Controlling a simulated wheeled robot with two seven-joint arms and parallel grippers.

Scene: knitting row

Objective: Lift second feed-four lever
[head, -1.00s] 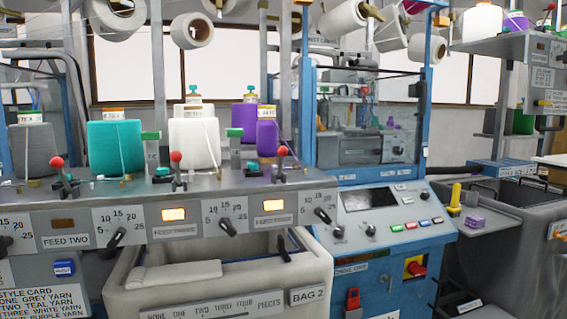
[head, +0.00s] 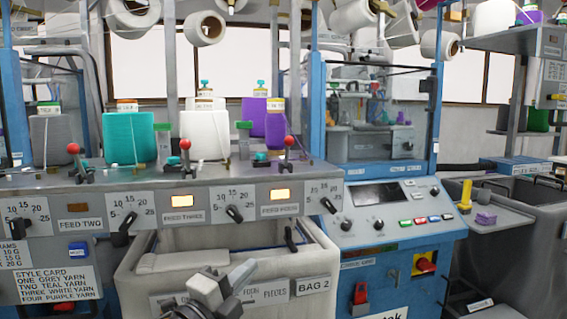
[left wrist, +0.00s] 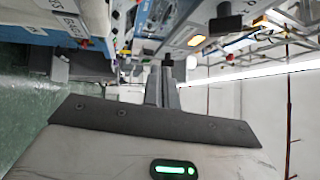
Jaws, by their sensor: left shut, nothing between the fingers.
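The feed-four lever (head: 288,143) has a red ball knob on a dark base. It stands upright on the grey ledge above the "feed four" label (head: 280,210), in front of the purple yarn cones (head: 274,129). I cannot tell a second feed-four lever apart. Similar red-knob levers stand above feed three (head: 185,146) and feed two (head: 74,150). My left gripper (head: 222,290) is low in front of the cream bin, below and left of the feed-four lever, apart from it. Its shut, empty fingers also show in the left wrist view (left wrist: 165,82). My right gripper is out of view.
The cream bin (head: 145,268) labelled "Bag 2" sits below the grey panel (head: 60,205) with dials and lit orange lamps. A blue control cabinet (head: 400,258) with coloured buttons stands to the right. Yarn cones line the ledge behind the levers.

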